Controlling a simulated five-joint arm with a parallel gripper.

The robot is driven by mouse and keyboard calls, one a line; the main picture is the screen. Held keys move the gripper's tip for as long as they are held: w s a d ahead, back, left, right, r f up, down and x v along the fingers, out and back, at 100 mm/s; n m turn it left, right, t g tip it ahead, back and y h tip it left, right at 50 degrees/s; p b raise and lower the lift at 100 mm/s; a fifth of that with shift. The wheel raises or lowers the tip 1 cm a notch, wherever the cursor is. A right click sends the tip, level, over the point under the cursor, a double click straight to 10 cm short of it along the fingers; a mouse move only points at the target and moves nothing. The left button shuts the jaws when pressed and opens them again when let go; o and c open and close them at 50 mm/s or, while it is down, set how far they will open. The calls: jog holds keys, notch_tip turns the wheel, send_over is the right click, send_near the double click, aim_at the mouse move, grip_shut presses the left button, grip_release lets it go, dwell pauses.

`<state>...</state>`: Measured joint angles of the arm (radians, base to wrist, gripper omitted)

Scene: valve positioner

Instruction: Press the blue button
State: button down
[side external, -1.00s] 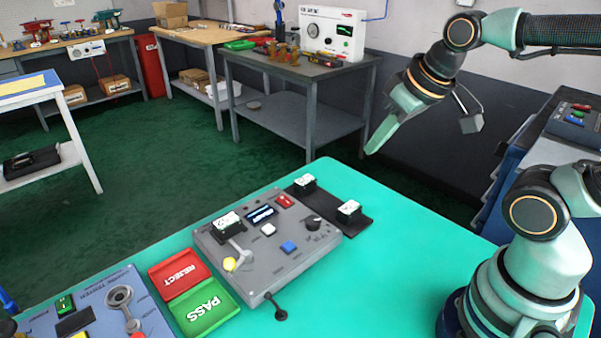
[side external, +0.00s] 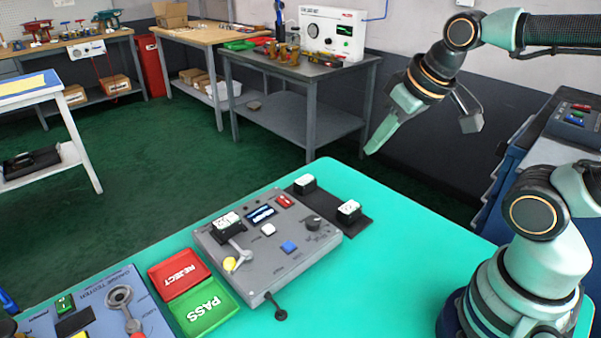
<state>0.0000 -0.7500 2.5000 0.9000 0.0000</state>
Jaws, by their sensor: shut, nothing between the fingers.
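A white button (side external: 268,230), a red switch (side external: 284,201), a black knob (side external: 312,223) and a yellow-tipped lever (side external: 230,264) sit on the same face. My gripper (side external: 369,151) is shut and empty. It hangs in the air up and to the right of the box, well apart from the button, with its fingers pointing down and left.
A black strip (side external: 355,227) with white-topped blocks lies behind the box. A red REJECT tray (side external: 180,275) and green PASS tray (side external: 205,307) lie left of it, beside a blue-grey gauge tester (side external: 110,290). The green table (side external: 400,270) is clear on the right.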

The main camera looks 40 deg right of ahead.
dwell(0.3)
jog(key=n+t+y, duration=0.1)
jog(key=n+y, duration=0.1)
jog(key=n, duration=0.9)
send_over(293, 245)
notch_tip(293, 245, down, 10)
jog(key=shift+a, duration=0.1)
jog(key=shift+f, duration=4.3)
jog(key=shift+f, duration=0.1)
jog(key=shift+f, duration=0.35)
